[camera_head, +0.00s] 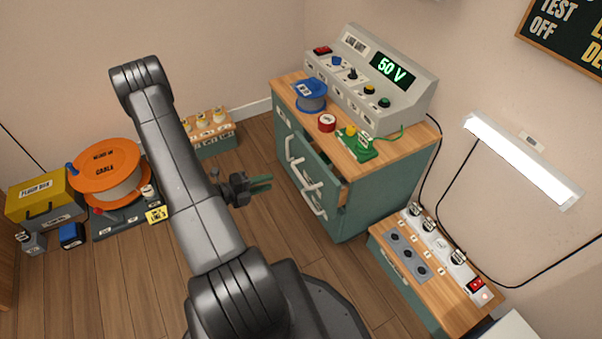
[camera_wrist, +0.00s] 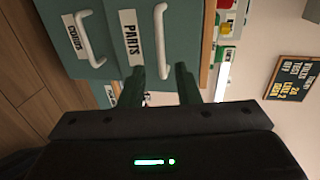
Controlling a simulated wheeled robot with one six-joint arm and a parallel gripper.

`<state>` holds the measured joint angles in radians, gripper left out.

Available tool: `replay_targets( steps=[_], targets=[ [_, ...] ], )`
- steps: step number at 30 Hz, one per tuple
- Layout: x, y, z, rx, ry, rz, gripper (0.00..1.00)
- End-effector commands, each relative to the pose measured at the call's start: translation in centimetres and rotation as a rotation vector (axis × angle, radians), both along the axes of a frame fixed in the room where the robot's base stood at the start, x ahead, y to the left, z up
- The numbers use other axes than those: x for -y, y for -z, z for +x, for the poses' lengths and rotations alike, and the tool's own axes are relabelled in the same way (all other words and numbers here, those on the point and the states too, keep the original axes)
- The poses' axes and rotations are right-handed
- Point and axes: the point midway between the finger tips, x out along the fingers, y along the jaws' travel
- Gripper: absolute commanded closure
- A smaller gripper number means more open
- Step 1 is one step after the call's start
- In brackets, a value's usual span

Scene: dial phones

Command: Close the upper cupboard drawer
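The green cupboard (camera_head: 352,208) with a wooden top stands right of centre in the head view. Its upper drawer (camera_head: 317,172) looks pulled partly out, with a dark gap behind its front. In the wrist view the drawer front labelled PARTS (camera_wrist: 182,40), with a white handle (camera_wrist: 161,40), stands nearer than the CORDS drawer (camera_wrist: 72,50). My gripper (camera_head: 262,184) is left of the drawer fronts, with green fingers pointing toward them. In the wrist view the fingers (camera_wrist: 163,85) are apart with nothing held between them. I cannot tell whether they touch the drawer.
A 50 V power unit (camera_head: 378,82), a blue spool (camera_head: 310,96) and a red roll (camera_head: 327,123) stand on the cupboard top. A low bench with sockets (camera_head: 425,262) is at right. An orange cable reel (camera_head: 107,165) is at left. Wooden floor lies clear before the cupboard.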

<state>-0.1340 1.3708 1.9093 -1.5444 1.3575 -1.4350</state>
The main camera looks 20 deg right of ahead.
Motion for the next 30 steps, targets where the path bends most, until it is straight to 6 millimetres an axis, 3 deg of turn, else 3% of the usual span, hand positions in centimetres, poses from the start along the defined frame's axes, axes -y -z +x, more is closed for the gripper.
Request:
replay_targets(
  steps=[21,30],
  targets=[
    [9.9,2.2,0.7,0.005,0.005,-0.001,0.71],
    [11.9,2.5,0.9,0.003,0.002,0.0,0.71]
  ],
)
